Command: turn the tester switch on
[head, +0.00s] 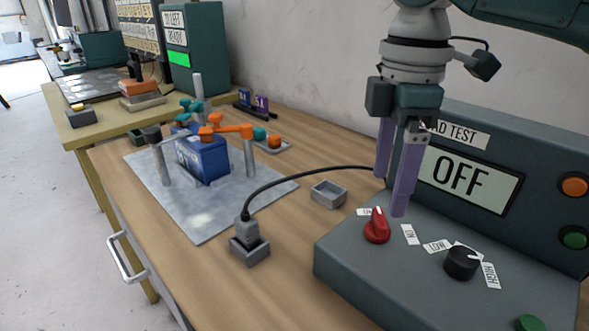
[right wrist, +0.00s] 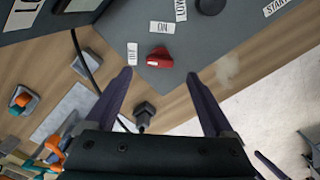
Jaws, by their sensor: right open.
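The tester (head: 335,262) is a dark grey console at the right of the head view, and its display (head: 465,180) reads OFF. Its red rotary switch (head: 377,226) sits at the console's left, between a label at its upper left and an ON label (head: 409,234). The switch also shows in the right wrist view (right wrist: 160,58), beyond the fingertips, beside the OFF label (right wrist: 132,54). My right gripper (head: 390,195) points down above the switch, open and empty, with purple fingers. In the right wrist view its fingers (right wrist: 160,74) are apart, with the switch ahead between them.
A black knob (head: 461,263) with LOW and HIGH labels is right of the switch. A cable runs from the tester to a grey plug in a holder (head: 250,250). A small empty tray (head: 328,194) and a metal plate (head: 205,222) with a blue block (head: 203,160) are left.

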